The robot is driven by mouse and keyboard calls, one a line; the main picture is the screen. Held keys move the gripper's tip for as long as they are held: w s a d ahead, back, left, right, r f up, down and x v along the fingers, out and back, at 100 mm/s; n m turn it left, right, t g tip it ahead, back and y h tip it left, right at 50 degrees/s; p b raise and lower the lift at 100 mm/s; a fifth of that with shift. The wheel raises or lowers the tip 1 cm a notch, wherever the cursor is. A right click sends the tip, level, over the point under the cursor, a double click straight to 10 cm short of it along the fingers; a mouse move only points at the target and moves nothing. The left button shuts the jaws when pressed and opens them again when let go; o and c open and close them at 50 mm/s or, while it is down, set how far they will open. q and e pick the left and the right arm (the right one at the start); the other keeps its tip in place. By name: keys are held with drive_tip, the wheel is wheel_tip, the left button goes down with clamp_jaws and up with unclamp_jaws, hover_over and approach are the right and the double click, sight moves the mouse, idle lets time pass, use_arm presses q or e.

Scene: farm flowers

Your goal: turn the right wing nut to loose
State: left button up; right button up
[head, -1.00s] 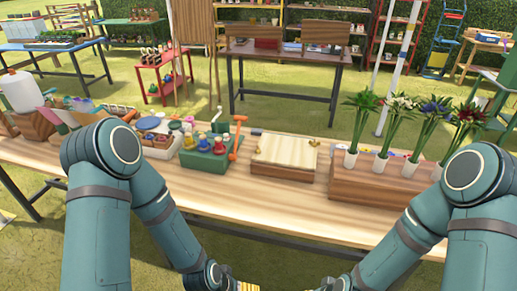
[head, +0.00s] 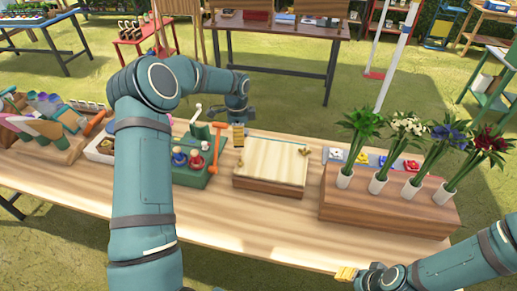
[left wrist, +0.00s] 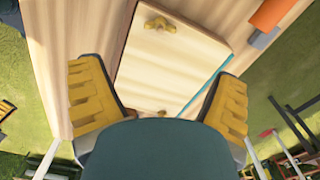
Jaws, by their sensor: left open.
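A pale wooden press board (head: 272,160) lies on a brown base on the table, with a small brass wing nut at each side. The right wing nut (head: 303,150) sits at the board's right edge; in the left wrist view it appears to be the lower one (left wrist: 160,113), partly hidden by the gripper body. The left wing nut (left wrist: 158,22) shows at the top of that view. My left gripper (head: 238,136) points down above the board's left back part, open and empty, touching nothing visible. My right gripper (head: 346,274) is low near the table's front; its jaw state is unclear.
A green box with knobs and an orange lever (head: 217,150) stands just left of the board. A wooden block (head: 390,206) with several flower vases stands to the right. The table (head: 255,220) is clear in front of the board.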

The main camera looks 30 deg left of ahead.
sight(240, 160)
use_arm(q)
wheel_tip(240, 160, down, 13)
drive_tip(key=shift+s+a+f, duration=0.1)
drive_tip(key=shift+a+f, duration=0.05)
drive_tip(key=shift+f, duration=0.05)
idle(0.4)
drive_tip(key=shift+c, duration=0.3)
drive_tip(key=c, duration=1.1)
